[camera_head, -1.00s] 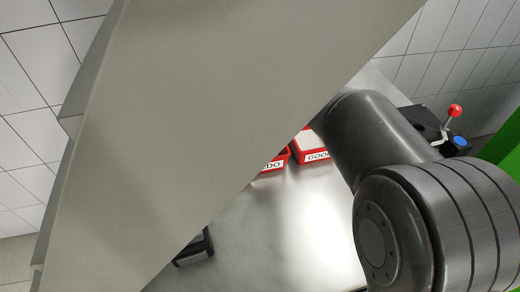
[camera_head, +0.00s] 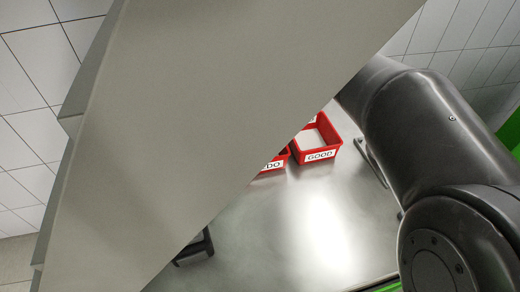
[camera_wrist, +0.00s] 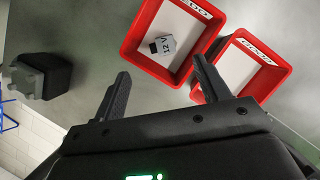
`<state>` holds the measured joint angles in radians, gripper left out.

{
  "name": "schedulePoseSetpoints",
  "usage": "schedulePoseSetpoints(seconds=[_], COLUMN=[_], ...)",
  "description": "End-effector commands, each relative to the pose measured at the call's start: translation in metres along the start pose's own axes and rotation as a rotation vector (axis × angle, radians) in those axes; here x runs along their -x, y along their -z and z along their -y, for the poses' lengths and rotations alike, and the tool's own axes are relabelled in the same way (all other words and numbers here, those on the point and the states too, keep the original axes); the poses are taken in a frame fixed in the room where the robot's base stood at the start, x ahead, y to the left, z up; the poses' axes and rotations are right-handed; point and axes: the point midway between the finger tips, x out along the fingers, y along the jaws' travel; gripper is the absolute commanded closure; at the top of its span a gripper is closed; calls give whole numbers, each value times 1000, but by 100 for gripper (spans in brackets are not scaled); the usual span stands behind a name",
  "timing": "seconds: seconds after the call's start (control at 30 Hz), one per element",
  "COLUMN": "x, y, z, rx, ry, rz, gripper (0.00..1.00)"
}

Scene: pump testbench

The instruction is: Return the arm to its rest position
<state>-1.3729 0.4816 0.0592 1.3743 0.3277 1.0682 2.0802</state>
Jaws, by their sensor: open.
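My gripper (camera_wrist: 162,88) shows in the wrist view with its two dark fingers spread apart and nothing between them. It is above the metal table, with the red bins beyond its fingertips. In the head view the gripper is out of sight; my dark arm links fill the right side. A large grey panel hides much of the left and middle of that view.
A red bin labelled GOOD (camera_head: 330,150) stands on the steel table (camera_head: 270,225), beside a partly hidden red bin (camera_head: 283,164). In the wrist view, one red bin (camera_wrist: 140,50) holds a grey part marked 12V (camera_wrist: 162,44). A dark grey object (camera_wrist: 38,76) is at left.

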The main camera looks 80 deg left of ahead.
Motion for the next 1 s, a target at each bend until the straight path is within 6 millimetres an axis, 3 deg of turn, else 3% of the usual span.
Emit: schedulePoseSetpoints(seconds=[0.13,0.73,0.87,1.0], x=[9,16,48,106], y=[0,6,44,122], z=[0,3,16,30], rx=[1,6,43,128], ry=[-1,7,53,137], rz=[-1,-2,-13,-52], gripper=[32,32,32,32])
